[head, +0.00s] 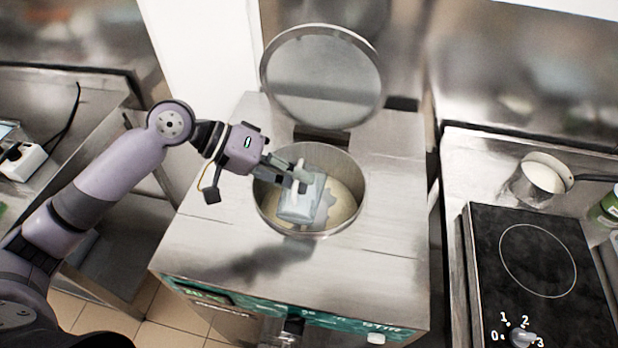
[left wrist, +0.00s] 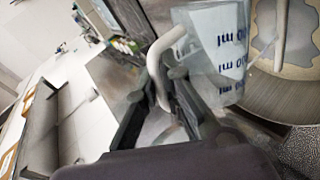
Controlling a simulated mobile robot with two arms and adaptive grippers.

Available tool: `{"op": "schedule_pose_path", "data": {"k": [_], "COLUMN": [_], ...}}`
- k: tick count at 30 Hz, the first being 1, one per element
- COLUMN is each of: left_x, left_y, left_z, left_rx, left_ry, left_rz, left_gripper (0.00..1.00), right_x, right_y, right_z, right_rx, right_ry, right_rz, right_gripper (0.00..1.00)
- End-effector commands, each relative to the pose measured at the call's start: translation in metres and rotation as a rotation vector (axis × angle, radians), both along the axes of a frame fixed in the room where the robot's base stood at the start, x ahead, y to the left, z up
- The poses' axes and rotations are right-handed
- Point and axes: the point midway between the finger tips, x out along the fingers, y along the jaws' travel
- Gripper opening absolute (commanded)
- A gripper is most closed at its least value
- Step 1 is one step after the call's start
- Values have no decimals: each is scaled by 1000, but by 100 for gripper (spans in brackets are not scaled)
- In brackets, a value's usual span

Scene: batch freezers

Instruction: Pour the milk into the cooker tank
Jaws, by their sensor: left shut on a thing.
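My left gripper (head: 284,170) is shut on the handle of a clear measuring jug (head: 300,203), over the opening of the cooker tank (head: 361,190). The left wrist view shows the pale handle (left wrist: 163,62) between the fingers and blue markings on the jug (left wrist: 228,45). The jug appears tilted. The round steel tank is open, with its lid (head: 322,75) raised behind it. Cream-coloured liquid (head: 345,205) with a greyish patch lies inside the tank. I cannot tell whether milk is left in the jug. My right gripper is not in view.
A black cooktop (head: 535,270) with a knob stands at the right. A small saucepan (head: 541,180) with pale contents sits behind it. A steel counter and a white device (head: 22,160) are at the left. The machine's top around the tank is clear.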

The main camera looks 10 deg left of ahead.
Motion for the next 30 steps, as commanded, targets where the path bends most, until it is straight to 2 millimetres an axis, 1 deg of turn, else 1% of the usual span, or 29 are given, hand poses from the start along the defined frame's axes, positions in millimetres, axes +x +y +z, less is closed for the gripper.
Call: {"op": "schedule_pose_path", "data": {"k": [1, 14, 30], "left_x": [2, 13, 16], "left_y": [0, 0, 0], "left_z": [2, 1, 4], "left_rx": [-1, -2, -2], "left_ry": [5, 58, 123], "left_rz": [1, 1, 2], "left_gripper": [0, 0, 0], "right_x": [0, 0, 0], "right_y": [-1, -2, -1], "right_z": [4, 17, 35], "right_rx": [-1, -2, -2], "right_ry": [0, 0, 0], "right_rz": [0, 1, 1], "right_gripper": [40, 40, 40]}}
